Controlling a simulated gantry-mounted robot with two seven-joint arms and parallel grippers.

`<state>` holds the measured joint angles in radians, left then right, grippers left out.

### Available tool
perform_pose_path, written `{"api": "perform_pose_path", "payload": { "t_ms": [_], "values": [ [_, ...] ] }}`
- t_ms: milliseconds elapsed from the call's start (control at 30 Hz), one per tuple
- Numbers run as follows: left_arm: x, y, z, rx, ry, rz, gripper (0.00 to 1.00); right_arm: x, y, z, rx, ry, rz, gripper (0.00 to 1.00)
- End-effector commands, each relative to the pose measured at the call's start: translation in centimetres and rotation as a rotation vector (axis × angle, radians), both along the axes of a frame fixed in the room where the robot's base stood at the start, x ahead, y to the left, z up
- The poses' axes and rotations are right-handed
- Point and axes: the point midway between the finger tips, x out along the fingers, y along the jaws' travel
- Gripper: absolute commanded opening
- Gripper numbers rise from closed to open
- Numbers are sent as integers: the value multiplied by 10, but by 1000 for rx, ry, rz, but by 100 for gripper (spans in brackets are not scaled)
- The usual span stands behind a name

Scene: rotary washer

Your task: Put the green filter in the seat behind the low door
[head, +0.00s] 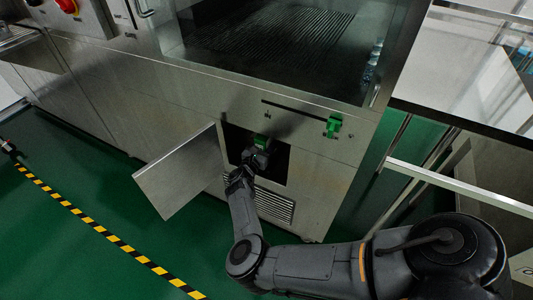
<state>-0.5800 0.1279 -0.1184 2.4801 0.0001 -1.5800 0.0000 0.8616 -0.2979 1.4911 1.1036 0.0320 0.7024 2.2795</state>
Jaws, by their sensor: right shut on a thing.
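The low door (182,172) is a metal panel that stands swung open to the left of a dark square opening (278,160) low in the washer's front. My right gripper (259,148) is at this opening, shut on the green filter (261,141). Only a small green part of the filter shows above the dark gripper. The seat inside is hidden in shadow and behind my gripper. At the far left edge a small dark part, seemingly my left gripper (8,147), shows too little to tell its jaws.
A green handle (333,126) sits at the right end of a slot on the washer front. A louvred vent (273,204) lies below the opening. A metal rail frame (450,185) stands at the right. The green floor (110,190) with yellow-black tape is clear.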

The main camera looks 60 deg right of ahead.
Motion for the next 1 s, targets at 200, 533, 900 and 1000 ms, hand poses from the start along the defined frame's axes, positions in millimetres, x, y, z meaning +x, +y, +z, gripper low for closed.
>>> {"api": "perform_pose_path", "payload": {
  "t_ms": [200,533,900,1000],
  "values": [
    [0,0,-13,0,0,-1,34,0,-1,-21,-2,-1,0,14],
    [0,-3,-23,-11,1,6,34,0,-1,-39,-3,-2,0,14],
    [0,-4,-27,-14,1,7,34,0,0,-44,-1,-2,0,60],
    [0,-3,-27,-12,1,5,34,0,0,-44,-1,-1,0,75]
  ]
}}
